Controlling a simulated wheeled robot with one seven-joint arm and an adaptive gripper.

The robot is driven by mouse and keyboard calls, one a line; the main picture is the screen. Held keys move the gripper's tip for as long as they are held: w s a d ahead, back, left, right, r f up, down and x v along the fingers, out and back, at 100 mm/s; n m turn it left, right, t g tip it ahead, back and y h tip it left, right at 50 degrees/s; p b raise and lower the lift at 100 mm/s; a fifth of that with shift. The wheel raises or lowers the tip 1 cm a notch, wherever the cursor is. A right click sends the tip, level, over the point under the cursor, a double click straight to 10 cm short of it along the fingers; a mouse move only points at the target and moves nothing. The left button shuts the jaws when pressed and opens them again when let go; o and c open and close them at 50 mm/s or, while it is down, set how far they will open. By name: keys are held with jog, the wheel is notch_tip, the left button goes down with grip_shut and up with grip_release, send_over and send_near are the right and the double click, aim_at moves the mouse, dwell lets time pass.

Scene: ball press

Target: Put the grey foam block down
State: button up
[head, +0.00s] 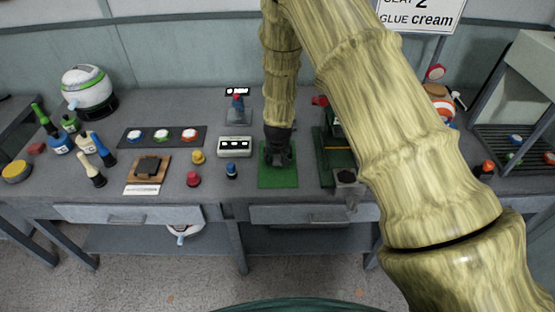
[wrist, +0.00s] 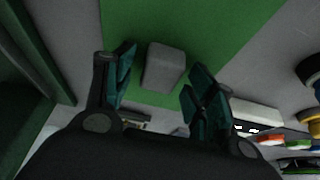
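The grey foam block (wrist: 165,68) shows in the wrist view against the green mat (wrist: 135,22) and appears to lie on it. My gripper (wrist: 162,75) is open, with one teal-padded finger on each side of the block. A gap shows between each finger and the block, so neither seems to touch it. In the head view my gripper (head: 278,158) points down just over the green mat (head: 278,181). There the block is hidden behind the gripper.
Left of the mat are a white panel box (head: 234,147), a blue knob-topped piece (head: 231,171) and a red one (head: 193,179). A dark green press frame (head: 330,158) stands close on the right. A rack (head: 510,140) is at far right. The mat's front is clear.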

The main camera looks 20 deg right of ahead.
jog(key=c, duration=0.6)
jog(key=shift+r, duration=0.15)
